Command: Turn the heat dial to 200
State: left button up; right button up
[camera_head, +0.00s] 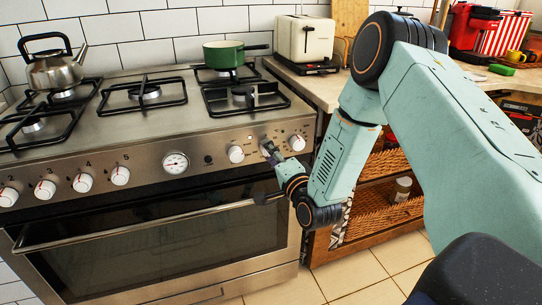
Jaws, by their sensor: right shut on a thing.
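The steel stove (135,130) has a front panel with several white knobs and a round white gauge (175,163). My right gripper (268,149) is at the right part of the panel, shut on a dial there. The gripper hides most of that dial, so its setting cannot be read. One white knob (236,154) is just left of the gripper and another white knob (297,142) is just right of it. My left gripper is not in view.
A kettle (54,70) and a green pan (224,54) stand on the hob. The oven door handle (140,226) runs below the panel. A toaster (304,39) stands on the counter at the right. Open shelves with a jar (403,188) are below the counter.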

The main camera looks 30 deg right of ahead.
dwell(0.3)
jog(key=o, duration=1.2)
jog(key=s, duration=0.4)
jog(key=s+a, duration=0.1)
jog(key=s, duration=0.7)
jog(key=shift+a+f, duration=0.2)
jog(key=shift+a, duration=0.05)
jog(key=shift+w, duration=0.1)
